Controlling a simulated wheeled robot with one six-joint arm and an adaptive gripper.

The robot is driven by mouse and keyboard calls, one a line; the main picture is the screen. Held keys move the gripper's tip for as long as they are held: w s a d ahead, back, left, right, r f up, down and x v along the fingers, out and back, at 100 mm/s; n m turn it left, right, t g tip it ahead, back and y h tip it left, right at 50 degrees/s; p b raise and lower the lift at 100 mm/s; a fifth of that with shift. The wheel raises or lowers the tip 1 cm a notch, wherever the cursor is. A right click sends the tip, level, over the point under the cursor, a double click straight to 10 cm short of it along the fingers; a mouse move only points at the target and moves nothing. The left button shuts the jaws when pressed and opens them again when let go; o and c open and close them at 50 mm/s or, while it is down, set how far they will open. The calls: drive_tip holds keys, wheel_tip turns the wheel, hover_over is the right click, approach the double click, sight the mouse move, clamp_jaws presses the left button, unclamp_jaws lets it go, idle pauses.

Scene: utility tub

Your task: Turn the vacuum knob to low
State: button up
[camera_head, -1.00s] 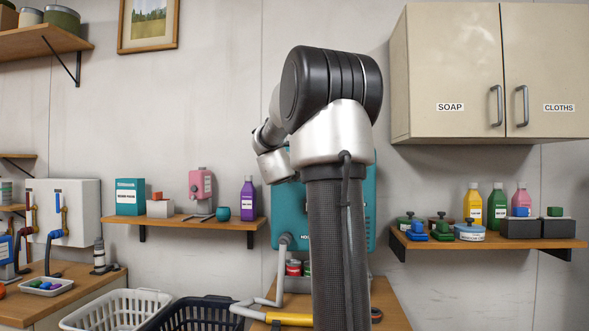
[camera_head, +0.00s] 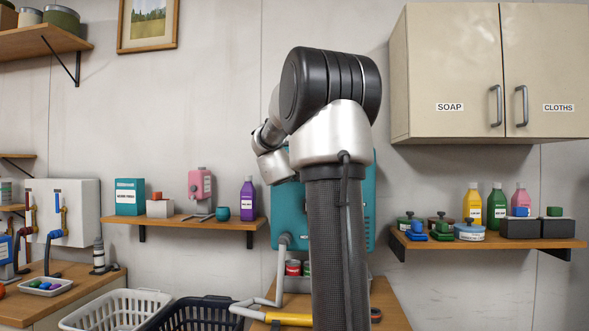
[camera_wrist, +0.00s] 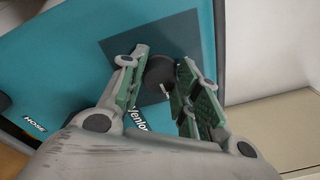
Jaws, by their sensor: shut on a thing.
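The vacuum (camera_head: 283,215) is a teal box on the wall, mostly hidden behind my arm in the head view. In the wrist view its teal face (camera_wrist: 80,70) fills much of the frame, with a darker square panel. The knob (camera_wrist: 160,77) is dark and round with a pale pointer line, and sits on that panel. My gripper (camera_wrist: 160,82) has its two green-padded fingers on either side of the knob and is shut on it. Any setting marks around the knob cannot be read. My gripper is hidden in the head view.
A grey hose (camera_head: 284,260) runs down from the vacuum. A shelf with bottles (camera_head: 250,198) is at the left and another shelf (camera_head: 480,243) at the right, under a cabinet (camera_head: 460,70). Baskets (camera_head: 118,310) stand below at the left.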

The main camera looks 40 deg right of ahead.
drive_tip(key=shift+f+n+t, duration=0.2)
drive_tip(key=shift+n+t, duration=0.15)
drive_tip(key=shift+n, duration=4.05)
drive_tip(key=shift+f+n+t, duration=0.15)
drive_tip(key=shift+n+t, duration=0.2)
drive_tip(key=shift+n, duration=4.05)
drive_tip(key=o, duration=1)
drive_tip(key=shift+s, duration=0.1)
drive_tip(key=v, duration=1.2)
drive_tip(key=shift+s+d, duration=0.1)
